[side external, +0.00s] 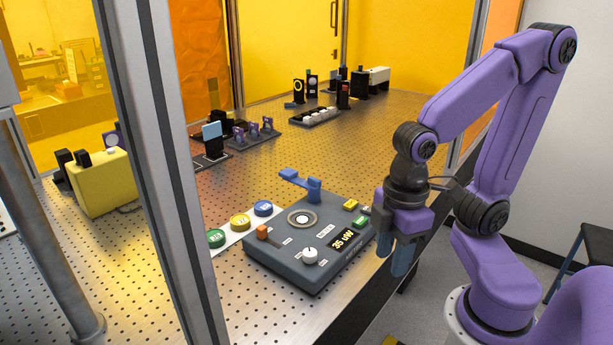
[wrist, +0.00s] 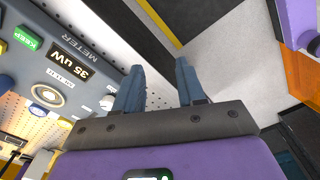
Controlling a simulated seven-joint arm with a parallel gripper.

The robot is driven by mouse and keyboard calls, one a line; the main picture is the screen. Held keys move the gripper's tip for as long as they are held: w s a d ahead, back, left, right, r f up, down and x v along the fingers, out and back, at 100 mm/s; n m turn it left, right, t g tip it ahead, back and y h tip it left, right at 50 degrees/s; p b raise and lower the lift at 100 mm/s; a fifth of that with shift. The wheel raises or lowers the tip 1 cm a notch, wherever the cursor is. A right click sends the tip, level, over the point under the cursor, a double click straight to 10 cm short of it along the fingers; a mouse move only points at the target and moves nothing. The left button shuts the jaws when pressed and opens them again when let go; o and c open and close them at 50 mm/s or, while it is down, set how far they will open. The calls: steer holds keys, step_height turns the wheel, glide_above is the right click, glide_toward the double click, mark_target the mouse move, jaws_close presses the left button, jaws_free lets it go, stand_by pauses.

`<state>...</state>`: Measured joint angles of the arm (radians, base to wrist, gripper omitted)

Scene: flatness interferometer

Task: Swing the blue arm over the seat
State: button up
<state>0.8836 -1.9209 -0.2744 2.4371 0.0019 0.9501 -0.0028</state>
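The blue arm (side external: 290,176) is a flat bar on a blue post at the back edge of a dark grey meter box. It points to the back left, away from the seat. The seat (side external: 302,217) is a round tan ring with a pale centre on the box top; it also appears at the left of the wrist view (wrist: 47,95). I cannot make out the blue arm in the wrist view. My gripper (side external: 396,256) hangs right of the box, by the table's edge, fingers down. In the wrist view its blue fingers (wrist: 158,82) are apart with nothing between them.
The meter box (side external: 285,254) carries an orange lever (side external: 262,232), a white knob (side external: 310,256), a "35 uW" display and small yellow and green buttons. Green, yellow and blue round buttons stand left of it. Optics mounts stand farther back. The perforated table (side external: 220,185) behind the box is mostly clear.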

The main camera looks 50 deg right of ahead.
steer(key=w+a+r+m, duration=0.1)
steer(key=w+r+m, duration=0.25)
steer(key=w, duration=0.55)
step_height(320, 180, up, 12)
steer(key=f+m, duration=0.1)
steer(key=m, duration=0.8)
glide_above(314, 178)
step_height(314, 178, down, 17)
steer(key=shift+r, duration=0.1)
steer(key=shift+n, duration=0.25)
jaws_close()
